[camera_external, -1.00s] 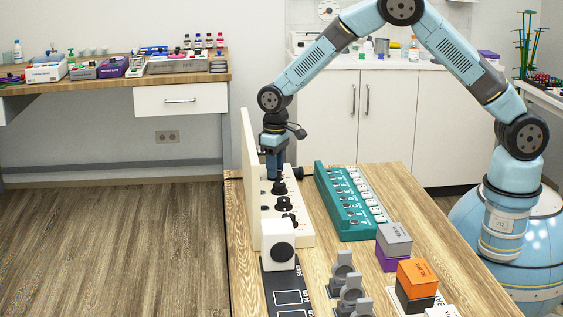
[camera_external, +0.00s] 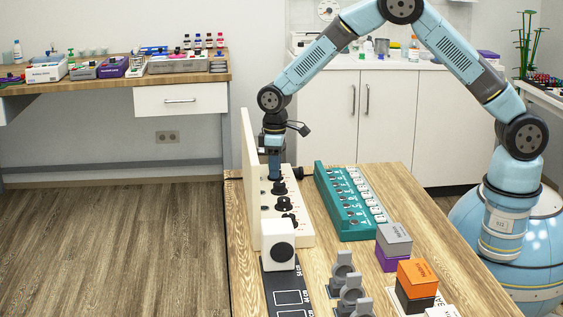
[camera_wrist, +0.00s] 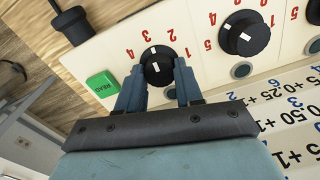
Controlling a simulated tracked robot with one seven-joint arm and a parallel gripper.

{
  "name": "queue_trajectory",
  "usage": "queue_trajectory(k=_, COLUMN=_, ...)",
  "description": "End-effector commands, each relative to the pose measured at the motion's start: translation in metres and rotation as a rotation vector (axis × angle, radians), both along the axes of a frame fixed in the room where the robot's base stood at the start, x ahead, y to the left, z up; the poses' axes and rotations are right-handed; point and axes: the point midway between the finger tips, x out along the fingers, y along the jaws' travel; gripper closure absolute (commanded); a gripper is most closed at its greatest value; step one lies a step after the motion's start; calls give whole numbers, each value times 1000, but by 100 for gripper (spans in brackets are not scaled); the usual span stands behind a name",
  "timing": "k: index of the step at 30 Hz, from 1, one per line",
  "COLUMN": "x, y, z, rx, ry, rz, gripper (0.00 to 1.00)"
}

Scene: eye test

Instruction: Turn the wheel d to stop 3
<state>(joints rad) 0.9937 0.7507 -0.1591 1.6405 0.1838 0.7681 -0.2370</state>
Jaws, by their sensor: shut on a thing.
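My gripper (camera_wrist: 160,92) is shut on a round black wheel (camera_wrist: 157,60), one finger on each side of it, in the wrist view. In the external view my gripper (camera_external: 274,177) reaches down at the far end of the white panel (camera_external: 301,234) and hides the wheel. A neighbouring black wheel (camera_wrist: 243,33) with its own red numbers stands to the right in the wrist view.
A green READ button (camera_wrist: 102,84) sits left of the held wheel. Other black knobs (camera_external: 284,204) line the panel. An upright cream board (camera_external: 250,180) stands along its left side. A teal rack (camera_external: 345,205) lies to the right, with stacked blocks (camera_external: 394,240) nearer.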

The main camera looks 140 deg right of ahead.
Motion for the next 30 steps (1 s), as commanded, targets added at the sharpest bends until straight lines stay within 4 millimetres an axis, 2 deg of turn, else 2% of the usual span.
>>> queue_trajectory(k=3, x=2, y=-1, z=2, rx=-5, ry=-5, rz=1, gripper=95)
queue_trajectory(k=4, x=2, y=-1, z=2, rx=-5, ry=-5, rz=1, gripper=62)
queue_trajectory(k=11, x=1, y=-1, z=1, rx=-3, ry=-2, rz=0, gripper=40)
queue_trajectory(k=18, x=1, y=0, z=1, rx=-2, ry=-1, rz=-1, gripper=39)
queue_trajectory(k=22, x=1, y=-1, z=8, rx=-3, ry=-2, rz=-1, gripper=39)
queue_trajectory(k=26, x=1, y=-1, z=25, rx=-3, ry=-2, rz=-1, gripper=39)
queue_trajectory(k=30, x=0, y=-1, z=52, rx=-4, ry=-3, rz=-1, gripper=39)
